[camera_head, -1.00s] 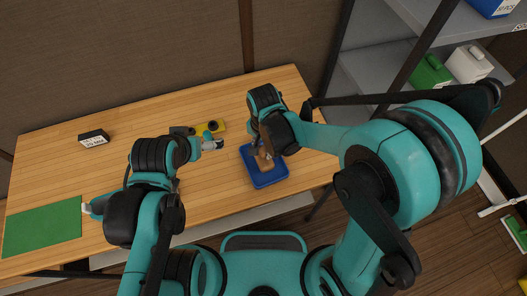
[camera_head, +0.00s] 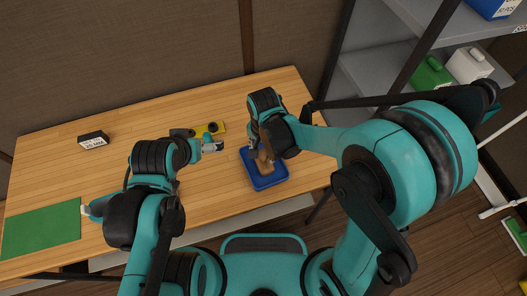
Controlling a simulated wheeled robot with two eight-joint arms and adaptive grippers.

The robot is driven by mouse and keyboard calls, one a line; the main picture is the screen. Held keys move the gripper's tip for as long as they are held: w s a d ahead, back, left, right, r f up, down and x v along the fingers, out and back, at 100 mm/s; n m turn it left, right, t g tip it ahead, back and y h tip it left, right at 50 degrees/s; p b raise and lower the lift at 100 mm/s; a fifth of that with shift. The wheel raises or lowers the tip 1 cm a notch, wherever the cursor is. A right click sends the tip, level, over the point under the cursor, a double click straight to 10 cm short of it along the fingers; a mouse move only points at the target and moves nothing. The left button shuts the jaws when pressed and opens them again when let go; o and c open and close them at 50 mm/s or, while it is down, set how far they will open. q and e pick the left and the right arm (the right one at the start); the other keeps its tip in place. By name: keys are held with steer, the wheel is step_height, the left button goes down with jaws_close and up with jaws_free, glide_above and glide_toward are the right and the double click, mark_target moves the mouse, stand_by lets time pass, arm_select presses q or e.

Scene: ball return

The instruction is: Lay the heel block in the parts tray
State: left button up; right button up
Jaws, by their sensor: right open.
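The brown heel block (camera_head: 265,165) is in the blue parts tray (camera_head: 266,184), on the right part of the wooden table. It looks tilted, and its upper end is partly hidden by my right gripper. My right gripper (camera_head: 256,148) is open, at the tray's far edge, close to the block; whether its fingers touch the block I cannot tell. My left gripper (camera_head: 213,146) is above the table, left of the tray and apart from it. Its fingers are too small to read.
A yellow item (camera_head: 210,130) with dark round parts lies beyond my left gripper. A dark box with a white label (camera_head: 93,140) stands at the far left. A green mat (camera_head: 40,231) covers the near left corner. Shelves (camera_head: 380,70) stand to the right.

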step_height(320, 180, up, 12)
steer(key=p, duration=0.3)
steer(key=s+d+r+n+t, duration=0.2)
steer(key=d+n+t, duration=0.1)
steer(key=d, duration=0.6)
steer(key=s+d+r+n+t, duration=0.3)
steer(key=d+t, duration=0.1)
steer(key=d, duration=0.5)
steer(key=shift+r, duration=0.35)
